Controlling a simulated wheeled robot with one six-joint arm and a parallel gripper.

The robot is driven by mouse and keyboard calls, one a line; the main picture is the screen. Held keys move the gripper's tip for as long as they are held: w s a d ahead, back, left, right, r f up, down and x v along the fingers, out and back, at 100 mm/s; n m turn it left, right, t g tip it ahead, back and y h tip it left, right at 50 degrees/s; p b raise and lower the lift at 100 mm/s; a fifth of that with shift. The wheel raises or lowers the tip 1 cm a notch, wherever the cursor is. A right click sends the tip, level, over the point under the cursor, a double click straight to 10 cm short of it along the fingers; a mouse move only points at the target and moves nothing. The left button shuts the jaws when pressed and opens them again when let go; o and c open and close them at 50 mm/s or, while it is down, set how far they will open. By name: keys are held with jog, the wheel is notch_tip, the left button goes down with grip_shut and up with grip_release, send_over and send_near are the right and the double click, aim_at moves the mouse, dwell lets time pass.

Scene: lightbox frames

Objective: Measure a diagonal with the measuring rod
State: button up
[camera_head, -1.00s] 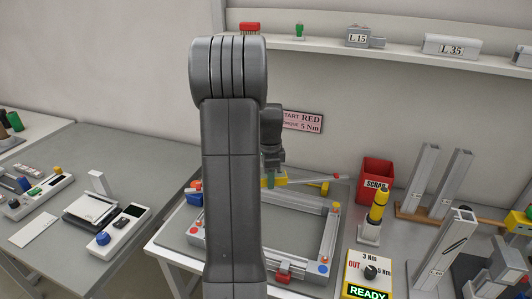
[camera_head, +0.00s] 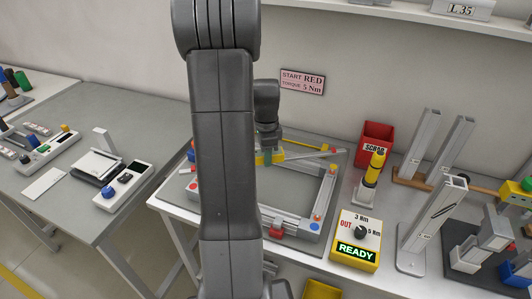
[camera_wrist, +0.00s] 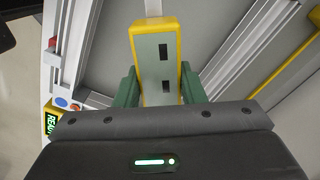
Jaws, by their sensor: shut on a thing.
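The measuring rod's yellow-edged grey body (camera_wrist: 157,65), with two dark windows, is between the green fingers of my gripper (camera_wrist: 158,88) in the wrist view. My gripper (camera_head: 268,157) is shut on it. In the head view, a yellow part of the rod (camera_head: 291,152) shows beside the fingers, over the back of the aluminium frame. The rectangular frame (camera_head: 326,193) lies on the bench, with red and blue marks at its front right corner. My arm hides the frame's left part. I cannot tell whether the rod's ends touch the frame corners.
A yellow box (camera_head: 355,240) reading READY stands right of the frame. Behind it are a yellow-topped cylinder (camera_head: 372,177) and a red SCRAP bin (camera_head: 374,142). Upright metal profiles (camera_head: 418,145) stand farther right. A grey side table (camera_head: 88,170) with devices is at left.

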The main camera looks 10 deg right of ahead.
jog(key=shift+f+b, duration=1.95)
jog(key=shift+f, duration=0.95)
jog(key=o, duration=1.3)
notch_tip(320, 180, up, 14)
jog(key=shift+f+b, duration=0.1)
jog(key=shift+b, duration=0.35)
jog(key=shift+f, duration=0.1)
